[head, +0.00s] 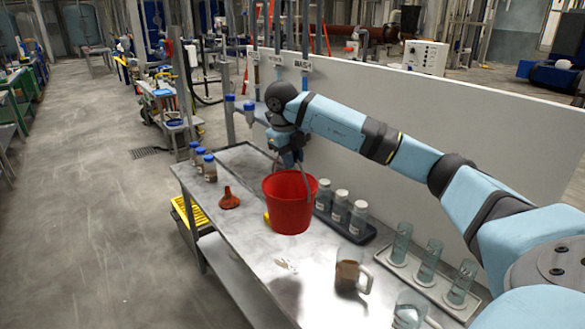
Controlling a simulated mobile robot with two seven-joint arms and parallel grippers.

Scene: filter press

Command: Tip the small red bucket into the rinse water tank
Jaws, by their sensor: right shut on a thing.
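The small red bucket (288,206) hangs upright from its wire handle above the steel bench (255,255). My right gripper (290,160) is at the top of the handle, shut on it, with the arm coming in from the right. The fingertips are small and partly hidden behind the wrist. The inside of the bucket is too dark to show any contents. I cannot pick out a rinse water tank for certain in this view. My left gripper is not in view.
A pale panel (420,130) rises behind the bench.

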